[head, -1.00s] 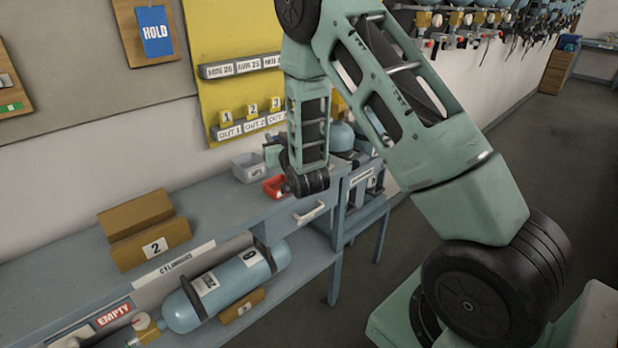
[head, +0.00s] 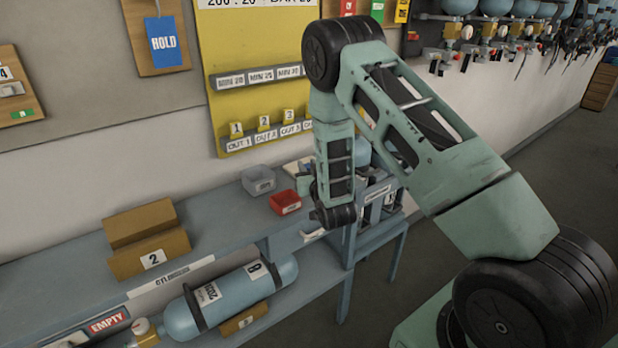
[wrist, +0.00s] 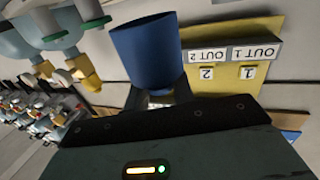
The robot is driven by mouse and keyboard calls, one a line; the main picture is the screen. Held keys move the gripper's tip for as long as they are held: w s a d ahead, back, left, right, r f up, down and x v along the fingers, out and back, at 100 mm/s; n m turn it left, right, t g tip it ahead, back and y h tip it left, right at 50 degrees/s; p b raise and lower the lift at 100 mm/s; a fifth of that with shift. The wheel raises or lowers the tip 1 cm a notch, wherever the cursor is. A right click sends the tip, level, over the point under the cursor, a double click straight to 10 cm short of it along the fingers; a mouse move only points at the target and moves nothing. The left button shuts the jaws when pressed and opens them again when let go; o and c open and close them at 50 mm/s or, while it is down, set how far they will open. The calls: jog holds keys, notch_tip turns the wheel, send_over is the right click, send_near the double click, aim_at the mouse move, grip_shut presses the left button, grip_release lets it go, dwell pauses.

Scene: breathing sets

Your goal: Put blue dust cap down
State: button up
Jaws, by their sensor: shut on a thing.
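The blue dust cap (wrist: 148,52) is a plain blue cup shape. In the wrist view it stands out from between the jaws of my gripper (wrist: 158,98), which is shut on it. The jaws are mostly hidden behind the dark wrist edge. In the head view the arm's end is above the right part of the bench, just right of a small red bin (head: 285,203). The cap cannot be made out in the head view, and its height above the bench is unclear.
A grey bin (head: 258,181) stands left of the red one. A yellow tag board (head: 258,85) is on the wall behind. Wooden blocks (head: 148,240) marked 2 stand further left. A blue cylinder (head: 228,298) lies on the lower front shelf. Bare bench top lies between blocks and bins.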

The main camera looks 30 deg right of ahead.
notch_tip(320, 180, down, 4)
jog(key=shift+r, duration=0.2)
jog(key=shift+f+b, duration=0.35)
jog(key=shift+f, duration=0.2)
jog(key=o, duration=1)
jog(key=shift+r, duration=0.1)
jog(key=shift+c, duration=0.2)
